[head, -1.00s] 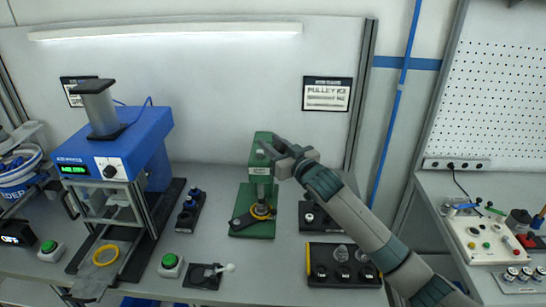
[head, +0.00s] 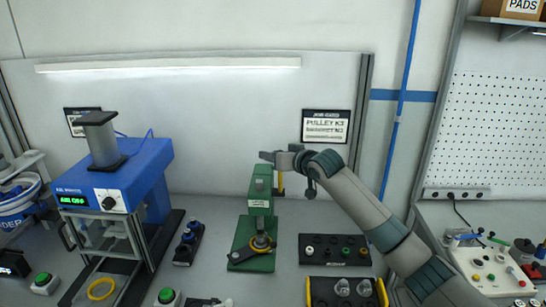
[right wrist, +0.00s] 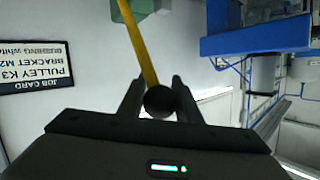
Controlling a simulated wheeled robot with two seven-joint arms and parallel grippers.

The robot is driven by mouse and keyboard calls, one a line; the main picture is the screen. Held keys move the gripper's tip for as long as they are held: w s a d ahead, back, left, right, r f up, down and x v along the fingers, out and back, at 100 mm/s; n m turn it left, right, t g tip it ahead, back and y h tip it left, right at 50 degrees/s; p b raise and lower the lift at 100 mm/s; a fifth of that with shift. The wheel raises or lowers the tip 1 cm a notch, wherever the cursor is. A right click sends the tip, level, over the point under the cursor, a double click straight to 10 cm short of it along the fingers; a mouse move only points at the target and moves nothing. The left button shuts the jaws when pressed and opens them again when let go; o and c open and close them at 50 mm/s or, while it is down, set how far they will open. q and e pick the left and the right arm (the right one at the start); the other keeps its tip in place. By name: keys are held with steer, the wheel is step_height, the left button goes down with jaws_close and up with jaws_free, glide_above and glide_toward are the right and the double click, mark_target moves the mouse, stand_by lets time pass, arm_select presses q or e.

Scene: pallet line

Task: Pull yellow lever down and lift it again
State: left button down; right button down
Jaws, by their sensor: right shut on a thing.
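In the right wrist view, the lever (right wrist: 141,45) runs from the green press head (right wrist: 138,8) to a black ball knob (right wrist: 160,101). My right gripper (head: 273,156) is a little above the press's top in the head view. In the right wrist view, its fingers (right wrist: 157,88) are shut on the knob, one on each side. My left gripper is not in view.
A blue press (head: 125,175) stands at the left. A black holder with small knobs (head: 334,250) sits right of the green press. Green buttons (head: 42,279) are along the bench front. A job card (head: 327,126) hangs on the back panel. A control box (head: 490,265) is at the far right.

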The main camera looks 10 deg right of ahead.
steer(key=c, duration=1.5)
jaws_free()
steer(key=shift+w+d+r, duration=0.1)
steer(key=shift+r, duration=0.3)
steer(key=shift+c, duration=0.2)
steer(key=shift+o, duration=1.2)
steer(key=shift+f, duration=0.1)
steer(key=shift+w+f, duration=0.15)
steer(key=shift+f, duration=0.05)
steer(key=b+v, duration=0.7)
steer(key=v, duration=1)
steer(key=shift+s, duration=0.2)
